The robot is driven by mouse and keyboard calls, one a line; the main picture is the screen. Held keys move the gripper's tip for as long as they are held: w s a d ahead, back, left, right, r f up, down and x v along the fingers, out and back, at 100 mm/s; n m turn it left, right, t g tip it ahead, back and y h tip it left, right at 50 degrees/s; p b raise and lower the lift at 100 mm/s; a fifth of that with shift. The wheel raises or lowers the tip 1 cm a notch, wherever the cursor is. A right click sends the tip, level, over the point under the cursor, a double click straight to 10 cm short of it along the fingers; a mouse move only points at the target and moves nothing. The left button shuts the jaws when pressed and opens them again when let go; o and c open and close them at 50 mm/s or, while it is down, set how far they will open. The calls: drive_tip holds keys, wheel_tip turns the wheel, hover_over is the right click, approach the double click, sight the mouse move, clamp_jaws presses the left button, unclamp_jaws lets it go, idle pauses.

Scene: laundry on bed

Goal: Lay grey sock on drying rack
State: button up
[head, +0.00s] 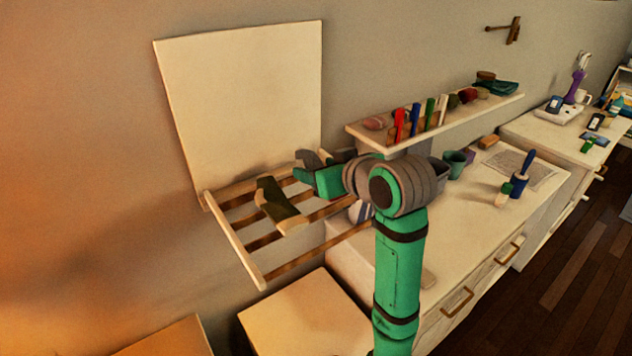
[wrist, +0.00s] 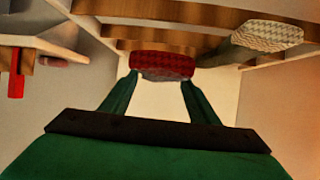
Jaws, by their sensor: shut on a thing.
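My gripper (head: 312,170) is beside the right part of the wooden drying rack (head: 240,252), above its slats. It is shut on the grey sock (head: 307,157). In the wrist view the held sock (wrist: 162,68) sits between the two green fingertips and shows a red-patterned end with a little grey below. Another sock (head: 280,204), dark olive, lies across the rack's slats to the left of my gripper. It also shows in the wrist view (wrist: 268,37) with a pale checked end. I cannot tell whether the held sock touches the slats.
A pale panel (head: 245,95) rises behind the rack. The rack's front-left slats are bare.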

drive_tip(key=shift+w+a+f, duration=0.3)
drive_tip(key=shift+f, duration=1.7)
drive_tip(key=shift+f, duration=0.1)
drive_tip(key=o, duration=1)
